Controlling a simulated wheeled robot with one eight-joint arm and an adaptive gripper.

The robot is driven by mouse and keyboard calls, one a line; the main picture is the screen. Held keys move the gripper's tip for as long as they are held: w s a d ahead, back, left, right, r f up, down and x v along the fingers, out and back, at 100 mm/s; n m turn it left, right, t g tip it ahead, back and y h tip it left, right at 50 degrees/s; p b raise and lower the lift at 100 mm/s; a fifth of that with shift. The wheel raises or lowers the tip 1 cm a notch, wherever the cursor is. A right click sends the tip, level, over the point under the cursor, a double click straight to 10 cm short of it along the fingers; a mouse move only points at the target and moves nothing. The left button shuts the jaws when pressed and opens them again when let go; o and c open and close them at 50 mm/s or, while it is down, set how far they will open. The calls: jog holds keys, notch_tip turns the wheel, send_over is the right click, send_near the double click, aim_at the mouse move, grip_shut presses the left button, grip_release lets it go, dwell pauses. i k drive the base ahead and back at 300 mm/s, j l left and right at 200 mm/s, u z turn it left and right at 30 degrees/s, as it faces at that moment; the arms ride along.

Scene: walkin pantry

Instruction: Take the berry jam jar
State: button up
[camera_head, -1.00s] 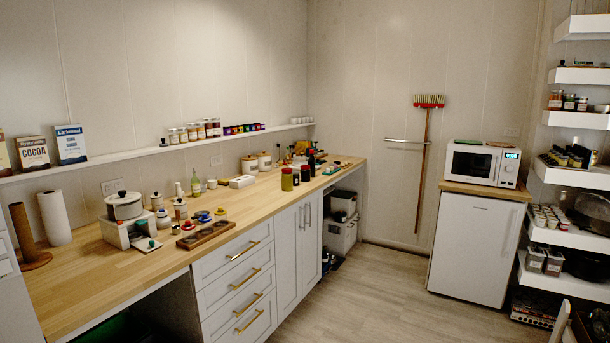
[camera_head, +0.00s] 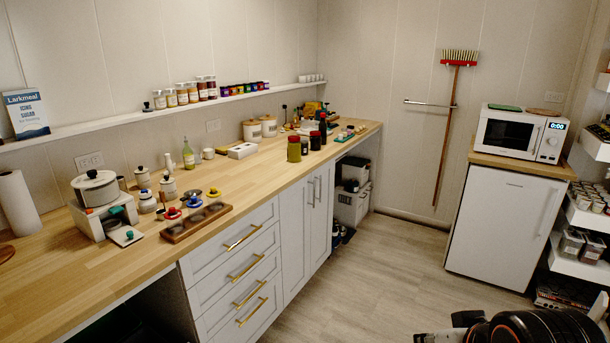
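No label reading berry jam can be made out, so I cannot tell which jar it is. Dark red jars (camera_head: 207,87) stand at the right end of the row of jars on the wall shelf. On the counter stand a yellow-green jar with a red lid (camera_head: 293,150) and a smaller dark jar with a red lid (camera_head: 315,141). Part of my dark arm shows at the bottom right, with what looks like my gripper (camera_head: 447,330) at its left, cut off by the picture edge. It is far from the jars, and its fingers cannot be made out clearly.
The wooden counter (camera_head: 110,250) runs along the left wall, with a pot (camera_head: 96,188) and a dark wooden tray (camera_head: 196,221) on it. A microwave (camera_head: 522,132) stands on a white fridge (camera_head: 500,220) at the right. The floor (camera_head: 390,270) between is clear.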

aim_at(315, 137)
jog(key=i, duration=2.05)
jog(key=i+u, duration=0.15)
jog(key=i, duration=1.9)
